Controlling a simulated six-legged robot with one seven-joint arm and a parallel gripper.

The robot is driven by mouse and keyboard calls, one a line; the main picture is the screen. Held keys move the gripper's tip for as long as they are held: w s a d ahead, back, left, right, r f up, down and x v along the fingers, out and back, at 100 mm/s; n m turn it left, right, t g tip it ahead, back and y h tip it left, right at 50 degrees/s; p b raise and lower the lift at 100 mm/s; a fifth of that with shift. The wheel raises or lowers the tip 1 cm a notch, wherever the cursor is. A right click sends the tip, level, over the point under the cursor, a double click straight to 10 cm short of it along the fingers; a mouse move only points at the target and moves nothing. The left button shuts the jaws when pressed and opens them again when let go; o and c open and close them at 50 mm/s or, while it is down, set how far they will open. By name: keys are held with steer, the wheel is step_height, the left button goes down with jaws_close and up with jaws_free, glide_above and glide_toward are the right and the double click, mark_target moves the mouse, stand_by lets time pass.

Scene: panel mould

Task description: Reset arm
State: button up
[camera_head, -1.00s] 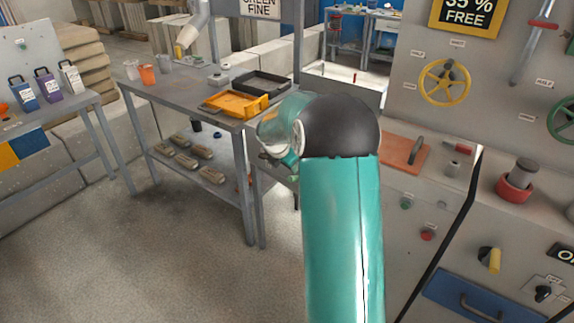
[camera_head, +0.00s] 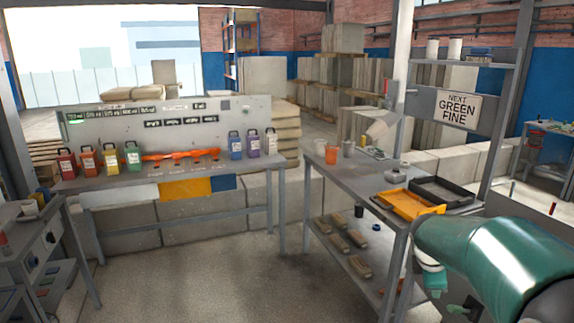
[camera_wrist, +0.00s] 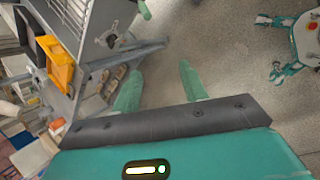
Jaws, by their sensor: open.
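My gripper (camera_wrist: 158,85) shows in the wrist view with its two green fingers apart and nothing between them. Bare concrete floor lies beyond the fingertips. In the head view my teal arm reaches in from the lower right corner, beside the near end of the grey workbench (camera_head: 345,186). A yellow-orange tray (camera_head: 408,203) and a black tray (camera_head: 443,192) lie on that bench; the orange tray also shows at the left of the wrist view (camera_wrist: 58,66).
An orange cup (camera_head: 331,155) stands on the bench, and several grey blocks lie on its lower shelf. A back table (camera_head: 180,180) holds several coloured jugs. A dark cart (camera_head: 48,240) stands at the left. The floor (camera_head: 215,265) between is clear.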

steer(key=s+a+r+m+t+y, duration=0.1)
steer(key=s+a+r+m+y, duration=0.1)
steer(key=s+a+m, duration=0.5)
steer(key=s+a+r+m+y, duration=0.2)
steer(key=s+a+m, duration=0.5)
steer(key=s+a, duration=0.6)
steer(key=s+r, duration=0.1)
steer(key=s, duration=0.3)
steer(key=shift+s+r+t+y, duration=0.2)
steer(key=shift+s+t+y, duration=0.1)
steer(key=shift+t, duration=0.1)
steer(key=shift+a, duration=0.1)
steer(key=shift+c, duration=0.7)
